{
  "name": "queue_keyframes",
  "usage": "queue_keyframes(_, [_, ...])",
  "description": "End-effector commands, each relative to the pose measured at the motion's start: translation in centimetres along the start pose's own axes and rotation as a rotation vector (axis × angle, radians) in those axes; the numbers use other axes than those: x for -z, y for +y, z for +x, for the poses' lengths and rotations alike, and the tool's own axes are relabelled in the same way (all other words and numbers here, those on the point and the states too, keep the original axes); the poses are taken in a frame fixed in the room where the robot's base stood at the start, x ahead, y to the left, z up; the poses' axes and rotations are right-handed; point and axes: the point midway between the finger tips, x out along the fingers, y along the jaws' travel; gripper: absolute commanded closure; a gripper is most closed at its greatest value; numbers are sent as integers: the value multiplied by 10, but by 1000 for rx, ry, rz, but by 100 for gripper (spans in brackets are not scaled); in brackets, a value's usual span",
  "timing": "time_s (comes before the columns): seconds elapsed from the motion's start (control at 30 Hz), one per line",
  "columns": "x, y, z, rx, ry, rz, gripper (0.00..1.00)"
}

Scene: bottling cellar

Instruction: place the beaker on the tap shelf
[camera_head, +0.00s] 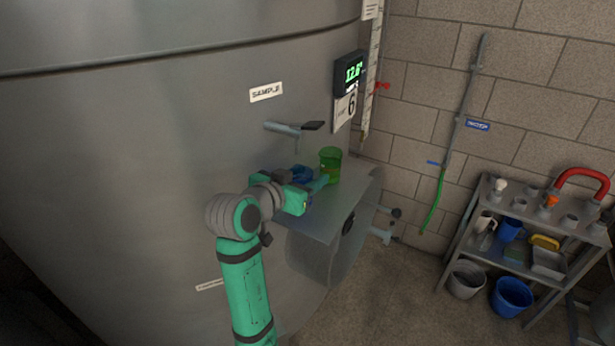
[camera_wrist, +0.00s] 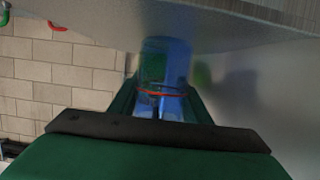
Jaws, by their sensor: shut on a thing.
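A clear blue beaker (camera_wrist: 172,76) with a red line around it is between the jaws of my gripper (camera_wrist: 160,105) in the wrist view. In the head view my gripper (camera_head: 305,190) is at the tap shelf (camera_head: 335,208), and the blue beaker (camera_head: 300,173) is partly hidden behind it. I cannot tell whether the beaker's base touches the shelf. The sample tap (camera_head: 285,128) juts from the tank above, just up and left of the beaker. A green beaker (camera_head: 330,164) stands on the shelf, close to the right of my gripper.
The big steel tank (camera_head: 170,150) fills the left, with a lit display (camera_head: 351,73) above the shelf. A round hatch (camera_head: 322,262) is below the shelf. A rack (camera_head: 530,225) with cups and buckets stands at the right, with bare floor (camera_head: 400,300) between.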

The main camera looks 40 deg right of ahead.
Motion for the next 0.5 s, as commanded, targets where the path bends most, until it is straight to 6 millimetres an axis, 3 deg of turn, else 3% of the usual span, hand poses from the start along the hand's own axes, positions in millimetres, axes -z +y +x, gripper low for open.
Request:
queue_keyframes(0.3, [-2,-3,-2,5,0,-2,79])
queue_keyframes(0.33, [-2,-3,-2,5,1,-1,52])
queue_keyframes(0.5, [-2,-3,-2,6,1,-1,49])
